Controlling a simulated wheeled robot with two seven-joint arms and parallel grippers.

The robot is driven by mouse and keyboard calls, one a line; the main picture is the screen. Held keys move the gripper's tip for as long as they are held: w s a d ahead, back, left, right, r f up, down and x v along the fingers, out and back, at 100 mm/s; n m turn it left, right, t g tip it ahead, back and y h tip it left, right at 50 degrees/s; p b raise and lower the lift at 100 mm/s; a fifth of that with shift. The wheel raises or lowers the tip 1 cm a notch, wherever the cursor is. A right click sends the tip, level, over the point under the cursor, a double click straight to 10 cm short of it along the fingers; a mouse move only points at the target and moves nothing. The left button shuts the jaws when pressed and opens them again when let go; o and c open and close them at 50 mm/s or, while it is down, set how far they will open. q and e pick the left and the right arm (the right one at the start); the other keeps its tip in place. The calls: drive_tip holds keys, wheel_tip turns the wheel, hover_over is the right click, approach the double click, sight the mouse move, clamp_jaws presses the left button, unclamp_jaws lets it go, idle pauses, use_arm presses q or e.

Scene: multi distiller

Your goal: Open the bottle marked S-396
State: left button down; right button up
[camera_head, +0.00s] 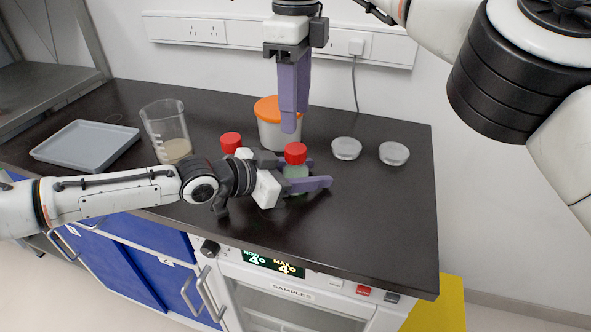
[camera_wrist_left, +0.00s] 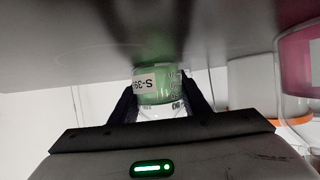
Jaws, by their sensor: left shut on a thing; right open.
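A small bottle with a red cap (camera_head: 295,152) and a green body (camera_head: 297,171) stands upright on the dark bench. In the left wrist view, the bottle (camera_wrist_left: 160,95) carries a white label reading "S-39", with the last character cut off by the curve. My left gripper (camera_head: 318,172) is shut on the bottle's body from the left. The cap is on the bottle, above the fingers. My right gripper (camera_head: 291,120) points downward above and behind the cap, apart from it. Its fingers overlap in this view, and it is empty.
A second red-capped bottle (camera_head: 231,141) stands behind my left forearm. An orange-lidded tub (camera_head: 270,129) is just behind the gripped bottle. A beaker (camera_head: 160,125) and grey tray (camera_head: 85,147) are left. Two small dishes, (camera_head: 346,148) and (camera_head: 394,153), are right. The front right bench is clear.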

sight(295, 148)
drive_tip(key=m, duration=0.4)
drive_tip(key=shift+m, duration=0.4)
drive_tip(key=m, duration=0.4)
drive_tip(key=shift+m, duration=0.3)
drive_tip(key=m, duration=0.8)
drive_tip(key=shift+m, duration=0.3)
drive_tip(key=m, duration=0.8)
drive_tip(key=shift+m, duration=0.4)
drive_tip(key=m, duration=0.8)
drive_tip(key=shift+m, duration=0.4)
drive_tip(key=shift+f, duration=4)
